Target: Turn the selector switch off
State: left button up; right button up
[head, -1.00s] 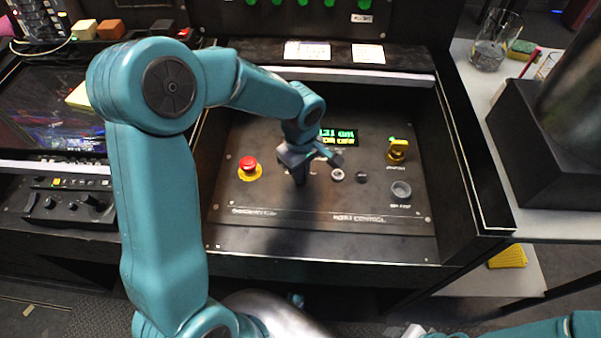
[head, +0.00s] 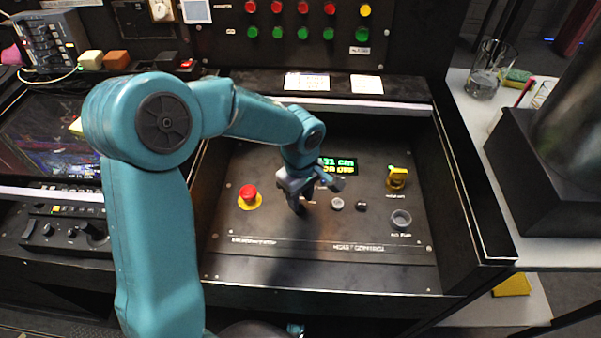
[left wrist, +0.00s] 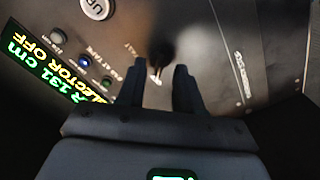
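My left gripper (head: 301,203) is over the middle of the sloped control panel (head: 330,259). In the left wrist view its two fingers (left wrist: 158,88) are apart. A dark selector knob (left wrist: 161,50) with a pale pointer line lies at the gap just past the fingertips; I cannot tell whether they touch it. In the head view the gripper hides this knob. The small display (head: 337,165) shows green and yellow text; in the left wrist view the display (left wrist: 50,70) reads "131 cm" and "SELECTOR OFF". My right gripper is not in view.
A red mushroom button (head: 248,193) on a yellow base is left of the gripper. A pale button (head: 337,204) and a dark one (head: 361,206) are right of it. A yellow switch (head: 397,178) and a grey round button (head: 401,219) are farther right. Raised walls flank the panel.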

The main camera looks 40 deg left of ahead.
aim_at(301, 204)
pick_arm(q)
notch_tip(301, 204, up, 15)
jog(key=p, duration=0.2)
jog(key=shift+f, duration=0.15)
jog(key=shift+s, duration=0.1)
dwell(0.3)
